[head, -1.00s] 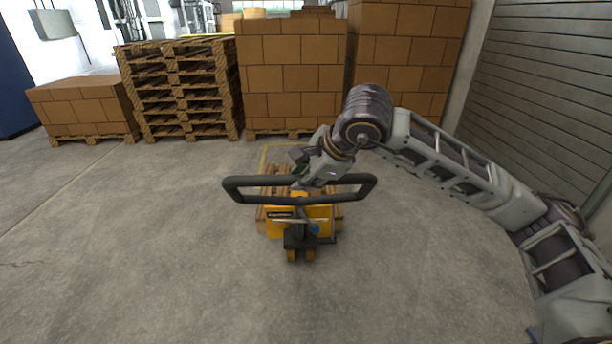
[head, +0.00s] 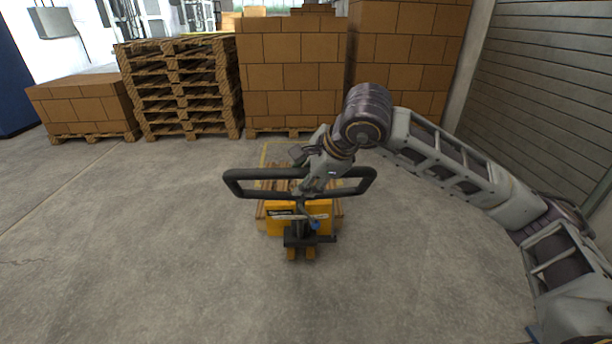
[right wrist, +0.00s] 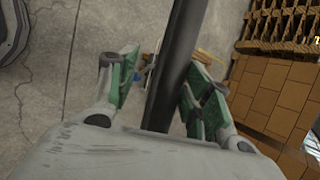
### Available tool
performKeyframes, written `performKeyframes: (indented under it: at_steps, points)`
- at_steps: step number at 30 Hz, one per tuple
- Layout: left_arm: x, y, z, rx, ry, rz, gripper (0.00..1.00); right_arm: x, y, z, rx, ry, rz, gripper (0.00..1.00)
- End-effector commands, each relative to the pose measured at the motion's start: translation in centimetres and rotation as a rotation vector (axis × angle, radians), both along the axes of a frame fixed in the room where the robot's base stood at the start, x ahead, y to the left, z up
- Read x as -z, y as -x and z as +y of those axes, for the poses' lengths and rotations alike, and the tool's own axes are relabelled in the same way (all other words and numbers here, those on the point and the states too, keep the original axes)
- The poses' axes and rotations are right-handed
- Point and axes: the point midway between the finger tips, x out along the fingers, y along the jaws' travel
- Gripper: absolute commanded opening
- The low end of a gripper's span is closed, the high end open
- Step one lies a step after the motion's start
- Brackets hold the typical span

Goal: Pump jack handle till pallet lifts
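The yellow pallet jack (head: 274,222) stands on the floor at the centre of the head view. Its black loop handle (head: 240,192) faces me, tilted. My right gripper (head: 308,190) is at the middle of the handle. In the right wrist view a black bar of the handle (right wrist: 180,60) passes between the gripper's green-padded fingers (right wrist: 165,85). The fingers stand apart, with a gap showing on the bar's left side; the right finger is close to the bar. The wooden pallet (head: 262,186) behind the jack is mostly hidden. My left gripper is not in view.
A stack of empty pallets (head: 180,90) and stacks of brown boxes (head: 290,70) stand at the back. A lower box stack (head: 85,108) is at the left. A slatted wall (head: 545,90) bounds the right. The concrete floor around the jack is clear.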

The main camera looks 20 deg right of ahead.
Motion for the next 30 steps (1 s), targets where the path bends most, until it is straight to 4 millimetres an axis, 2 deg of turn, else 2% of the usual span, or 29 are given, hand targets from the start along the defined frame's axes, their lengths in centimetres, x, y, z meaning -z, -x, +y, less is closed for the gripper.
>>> performKeyframes:
  at_steps: [5,11,30]
  points:
    - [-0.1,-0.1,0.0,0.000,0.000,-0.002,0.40,-0.3,0.3,0.0,-0.003,0.000,0.001,0.46]
    - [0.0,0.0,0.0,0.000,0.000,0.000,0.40,-1.7,1.2,-0.4,-0.003,-0.001,-0.001,0.46]
    - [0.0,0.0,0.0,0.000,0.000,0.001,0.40,-8.6,6.0,-2.5,0.000,0.000,-0.001,0.46]
